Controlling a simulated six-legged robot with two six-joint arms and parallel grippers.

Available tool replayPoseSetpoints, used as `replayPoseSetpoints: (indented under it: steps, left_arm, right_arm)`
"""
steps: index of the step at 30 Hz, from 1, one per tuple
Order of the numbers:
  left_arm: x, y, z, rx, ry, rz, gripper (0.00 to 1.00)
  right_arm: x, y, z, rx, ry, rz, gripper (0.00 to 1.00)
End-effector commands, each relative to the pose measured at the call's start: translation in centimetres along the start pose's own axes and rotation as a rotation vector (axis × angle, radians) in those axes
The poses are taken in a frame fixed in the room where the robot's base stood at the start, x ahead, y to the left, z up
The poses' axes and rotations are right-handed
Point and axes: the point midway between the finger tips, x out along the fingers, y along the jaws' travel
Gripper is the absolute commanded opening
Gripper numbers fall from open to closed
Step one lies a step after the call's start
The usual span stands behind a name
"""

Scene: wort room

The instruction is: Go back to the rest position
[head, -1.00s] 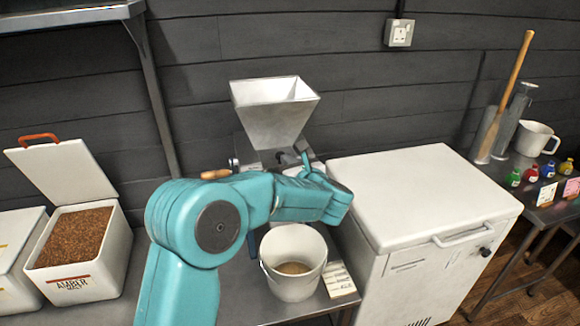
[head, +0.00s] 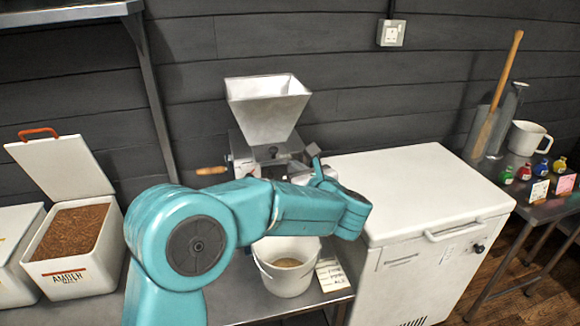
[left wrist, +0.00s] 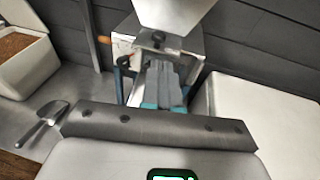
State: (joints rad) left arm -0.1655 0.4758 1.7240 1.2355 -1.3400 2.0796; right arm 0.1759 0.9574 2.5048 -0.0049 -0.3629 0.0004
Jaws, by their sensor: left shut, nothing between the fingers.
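My left arm reaches in from the lower left of the head view, its teal forearm passing in front of the grain mill. My left gripper (head: 312,153) shows small and partly hidden behind the wrist, near the mill's right side. In the left wrist view its grey fingers (left wrist: 162,78) are together with nothing between them, pointing toward the mill body (left wrist: 150,45). I cannot tell how far they are from it. My right gripper is in neither view.
The mill's hopper (head: 268,105) stands above a white bucket (head: 287,266) with some grain. A white chest (head: 420,190) is at right, an amber malt bin (head: 66,270) at left. A metal scoop (left wrist: 42,125) lies on the counter. A wooden paddle (head: 500,90) stands at far right.

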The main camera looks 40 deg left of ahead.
Motion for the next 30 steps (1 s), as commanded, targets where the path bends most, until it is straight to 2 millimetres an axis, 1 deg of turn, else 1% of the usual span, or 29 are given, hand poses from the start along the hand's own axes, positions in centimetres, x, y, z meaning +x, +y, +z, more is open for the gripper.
replayPoseSetpoints:
  steps: [1, 3, 6, 9, 14, 16, 17, 19, 20, 21, 23, 24, 26, 27, 29, 30]
  left_arm:
    - [-0.9, 0.0, -0.1, 0.0, 0.0, -0.002, 0.0]
    - [-2.0, -0.1, -0.1, 0.0, 0.0, -0.003, 0.0]
    - [-3.0, 0.0, -0.1, 0.0, 0.001, -0.001, 0.0]
    - [-3.4, 0.0, -0.1, 0.001, 0.0, 0.001, 0.0]
    - [-3.6, -0.1, -0.2, 0.011, 0.0, -0.002, 0.0]
    - [-3.4, -0.6, -0.8, 0.086, -0.002, -0.03, 0.0]
    - [-3.3, -1.0, -1.4, 0.15, -0.005, -0.053, 0.0]
    - [-2.9, -2.5, -3.8, 0.39, -0.015, -0.145, 0.0]
    - [-2.9, -3.3, -5.4, 0.529, -0.022, -0.202, 0.0]
    - [-2.9, -4.3, -8.1, 0.737, -0.034, -0.291, 0.0]
    - [-3.6, -5.3, -12.9, 1.077, -0.063, -0.454, 0.0]
    - [-4.5, -5.6, -16.2, 1.29, -0.091, -0.57, 0.0]
    - [-6.2, -5.2, -21.1, 1.575, -0.144, -0.749, 0.0]
    - [-7.6, -4.6, -24.1, 1.744, -0.19, -0.874, 0.0]
    - [-10.0, -3.0, -28.3, 1.968, -0.275, -1.071, 0.0]
    - [-11.8, -1.7, -30.8, 2.094, -0.345, -1.21, 0.0]
  right_arm:
    - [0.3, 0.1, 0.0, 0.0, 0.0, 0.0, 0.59]
    - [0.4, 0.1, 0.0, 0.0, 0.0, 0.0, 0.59]
    - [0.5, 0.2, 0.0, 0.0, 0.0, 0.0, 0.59]
    - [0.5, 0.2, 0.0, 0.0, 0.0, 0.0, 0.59]
    - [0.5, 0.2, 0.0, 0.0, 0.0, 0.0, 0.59]
    - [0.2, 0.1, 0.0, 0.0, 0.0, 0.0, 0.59]
    - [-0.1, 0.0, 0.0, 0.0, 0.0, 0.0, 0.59]
    - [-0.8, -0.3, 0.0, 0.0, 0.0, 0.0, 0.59]
    - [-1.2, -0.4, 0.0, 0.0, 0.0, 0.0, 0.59]
    - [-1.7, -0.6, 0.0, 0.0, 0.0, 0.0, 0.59]
    - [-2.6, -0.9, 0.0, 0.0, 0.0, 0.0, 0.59]
    - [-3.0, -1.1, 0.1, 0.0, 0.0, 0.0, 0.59]
    - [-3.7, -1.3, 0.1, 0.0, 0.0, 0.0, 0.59]
    - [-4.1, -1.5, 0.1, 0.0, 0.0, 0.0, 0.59]
    - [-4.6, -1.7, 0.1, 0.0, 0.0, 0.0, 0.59]
    - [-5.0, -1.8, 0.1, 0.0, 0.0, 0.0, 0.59]
